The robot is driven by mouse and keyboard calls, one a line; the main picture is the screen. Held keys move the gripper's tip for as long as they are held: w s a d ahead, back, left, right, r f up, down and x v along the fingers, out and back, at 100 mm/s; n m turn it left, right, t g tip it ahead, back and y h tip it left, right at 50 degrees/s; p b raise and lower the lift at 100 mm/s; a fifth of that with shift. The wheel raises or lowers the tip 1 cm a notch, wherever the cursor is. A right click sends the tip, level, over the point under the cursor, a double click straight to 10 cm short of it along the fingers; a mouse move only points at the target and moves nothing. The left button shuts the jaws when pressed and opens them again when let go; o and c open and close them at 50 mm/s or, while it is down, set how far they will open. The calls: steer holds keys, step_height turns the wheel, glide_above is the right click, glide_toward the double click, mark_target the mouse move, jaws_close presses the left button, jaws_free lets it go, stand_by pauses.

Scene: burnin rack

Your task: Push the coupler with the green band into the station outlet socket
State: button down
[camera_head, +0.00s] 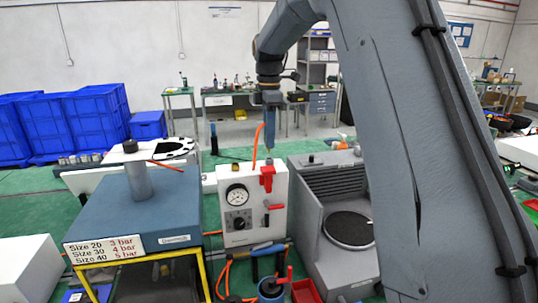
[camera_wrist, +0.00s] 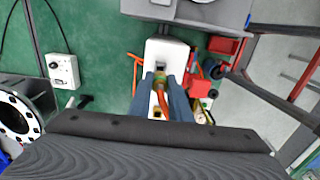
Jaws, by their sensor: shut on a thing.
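My gripper (camera_wrist: 163,90) is shut on the coupler (camera_wrist: 160,82), which shows a greenish band between the two blue fingers. An orange hose (camera_wrist: 163,105) runs from the coupler. In the head view my gripper (camera_head: 269,147) points down over the station (camera_head: 237,170), a white box with a round gauge and a red valve. The orange hose (camera_head: 256,138) hangs beside the fingers there. In the wrist view the station's white top (camera_wrist: 168,48) lies below and past the fingertips. I cannot make out the outlet socket, nor whether the coupler touches the station.
Left of the station is a blue-topped stand (camera_head: 110,212) with a post and a sign listing sizes and bar values. Right of it is a grey machine (camera_head: 318,235) with a round black plate. Hoses, tools and a red bin (camera_head: 305,291) lie in front.

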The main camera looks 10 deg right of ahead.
steer(key=shift+r, duration=1.05)
steer(key=c, duration=2.2)
jaws_free()
jaws_close()
